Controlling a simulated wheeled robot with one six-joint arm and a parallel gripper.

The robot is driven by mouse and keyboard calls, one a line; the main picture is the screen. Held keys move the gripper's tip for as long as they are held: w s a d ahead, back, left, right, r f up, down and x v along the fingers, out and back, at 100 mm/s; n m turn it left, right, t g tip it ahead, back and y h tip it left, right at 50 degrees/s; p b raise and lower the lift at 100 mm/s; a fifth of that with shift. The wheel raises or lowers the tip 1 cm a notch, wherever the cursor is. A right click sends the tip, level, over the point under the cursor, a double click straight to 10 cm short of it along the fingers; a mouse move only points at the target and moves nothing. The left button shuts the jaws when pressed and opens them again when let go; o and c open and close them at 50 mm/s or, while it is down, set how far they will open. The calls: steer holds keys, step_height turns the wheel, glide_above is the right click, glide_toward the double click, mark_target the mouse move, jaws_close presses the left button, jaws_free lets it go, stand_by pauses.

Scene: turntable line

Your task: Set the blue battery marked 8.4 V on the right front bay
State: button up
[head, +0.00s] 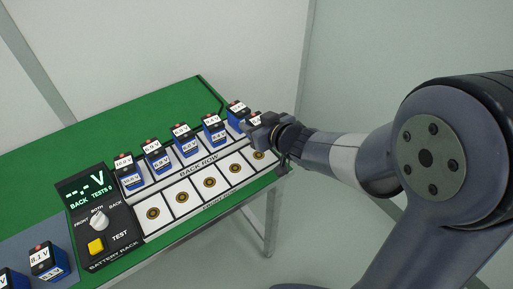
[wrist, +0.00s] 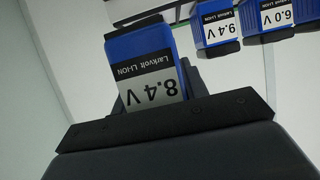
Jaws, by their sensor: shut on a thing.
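The blue battery marked 8.4 V (wrist: 146,72) is held in my gripper (wrist: 165,118); its label reads upside down in the wrist view. In the head view my gripper (head: 266,131) is at the right end of the rack, with only a small part of the held battery (head: 256,116) showing behind it. The right front bay (head: 259,155) is a white pad with a round contact. It is bare and lies just below my gripper in the picture. The height of the battery above the rack is hard to tell.
Several blue batteries, such as the one marked 10.0 V (head: 129,180), stand in the back row. Neighbours marked 9.4 V (wrist: 216,24) and 6.0 V (wrist: 272,18) show in the wrist view. The other front bays (head: 210,183) are empty. The tester panel (head: 97,215) is at left; an 8.1 V battery (head: 47,258) stands beyond it.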

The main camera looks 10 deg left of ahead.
steer(key=shift+f+b, duration=0.85)
steer(key=shift+f, duration=2.05)
steer(key=shift+f, duration=0.2)
steer(key=o, duration=1.2)
steer(key=shift+r, duration=0.1)
steer(key=shift+s+d+r, duration=0.1)
steer(key=shift+d+r, duration=0.05)
steer(key=shift+r, duration=0.05)
steer(key=shift+p+v, duration=1.25)
steer(key=shift+v, duration=4.55)
